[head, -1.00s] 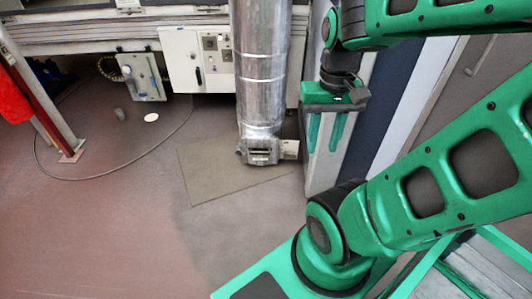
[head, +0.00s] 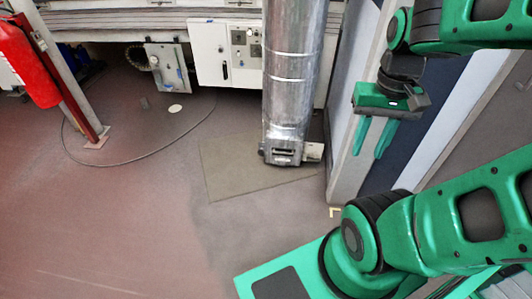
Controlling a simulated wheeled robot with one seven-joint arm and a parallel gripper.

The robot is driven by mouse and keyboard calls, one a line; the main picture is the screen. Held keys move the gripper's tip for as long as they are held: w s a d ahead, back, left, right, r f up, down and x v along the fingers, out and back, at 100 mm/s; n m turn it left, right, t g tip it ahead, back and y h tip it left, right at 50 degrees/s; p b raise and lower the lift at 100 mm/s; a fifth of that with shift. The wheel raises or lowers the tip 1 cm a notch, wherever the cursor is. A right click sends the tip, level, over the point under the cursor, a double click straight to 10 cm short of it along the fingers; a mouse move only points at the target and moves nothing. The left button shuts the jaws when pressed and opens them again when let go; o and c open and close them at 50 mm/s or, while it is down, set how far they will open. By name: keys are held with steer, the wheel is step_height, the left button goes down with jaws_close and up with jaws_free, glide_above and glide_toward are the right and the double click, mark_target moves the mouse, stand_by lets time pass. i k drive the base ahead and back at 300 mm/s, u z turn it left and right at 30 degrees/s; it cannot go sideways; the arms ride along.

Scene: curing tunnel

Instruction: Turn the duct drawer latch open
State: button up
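A shiny metal duct (head: 292,70) comes down to the floor in the upper middle of the head view. At its foot is a small grey drawer unit (head: 283,152) with a dark slot in its face. A pale plate (head: 314,152) sticks out on its right side. The latch itself is too small to make out. My gripper (head: 371,150) hangs to the right of the duct, fingers down, apart from it. Its two green fingers are spread with nothing between them.
A pale post (head: 350,140) stands between the duct and my gripper. A white control box (head: 226,52) is left of the duct. A cable (head: 130,160) lies on the floor, and a red extinguisher (head: 34,68) hangs at far left. A flat mat (head: 240,175) and open floor lie in front.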

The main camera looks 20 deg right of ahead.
mark_target(262, 153)
steer(key=i, duration=0.85)
steer(key=u, duration=0.05)
